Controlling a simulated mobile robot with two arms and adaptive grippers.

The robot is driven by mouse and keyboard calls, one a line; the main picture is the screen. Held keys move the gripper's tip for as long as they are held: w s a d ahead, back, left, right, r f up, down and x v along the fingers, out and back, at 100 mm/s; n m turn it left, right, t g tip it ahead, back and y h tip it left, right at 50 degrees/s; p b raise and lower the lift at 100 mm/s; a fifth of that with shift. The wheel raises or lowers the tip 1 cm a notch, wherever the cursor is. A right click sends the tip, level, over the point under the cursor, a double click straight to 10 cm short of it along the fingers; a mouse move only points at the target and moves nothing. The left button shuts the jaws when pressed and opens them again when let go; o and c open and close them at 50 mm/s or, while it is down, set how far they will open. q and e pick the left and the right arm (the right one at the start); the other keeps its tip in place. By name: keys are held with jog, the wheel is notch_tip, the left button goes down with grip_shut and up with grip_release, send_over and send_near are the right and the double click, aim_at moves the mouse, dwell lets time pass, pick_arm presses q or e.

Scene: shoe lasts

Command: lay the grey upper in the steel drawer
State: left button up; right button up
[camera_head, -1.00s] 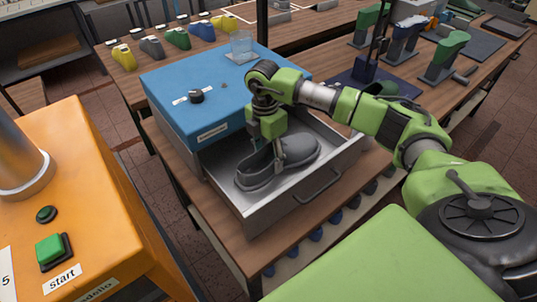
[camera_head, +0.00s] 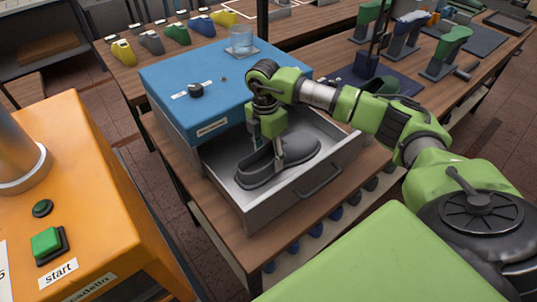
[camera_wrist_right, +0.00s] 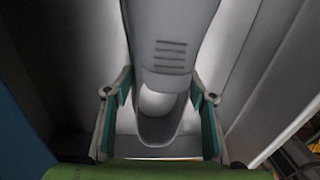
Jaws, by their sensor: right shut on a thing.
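The grey upper (camera_head: 262,167) is inside the open steel drawer (camera_head: 255,215) of the blue cabinet, its length running along the drawer. My right gripper (camera_head: 267,158) reaches down from above into the drawer and is shut on the upper. In the right wrist view the upper (camera_wrist_right: 172,55) lies between the two teal-padded fingers of my right gripper (camera_wrist_right: 160,115), with the steel drawer (camera_wrist_right: 75,50) around it. Whether the upper rests fully on the drawer floor is hard to tell. My left gripper is not in view.
The blue cabinet top (camera_head: 180,88) carries a black knob and a glass (camera_head: 241,42) on a coaster. An orange machine (camera_head: 100,190) with a green start button stands at the left. Shoe lasts stand on the benches behind.

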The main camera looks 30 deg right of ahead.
jog(key=o, duration=1.2)
jog(key=shift+o, duration=0.2)
notch_tip(320, 180, up, 12)
jog(key=shift+w, duration=0.4)
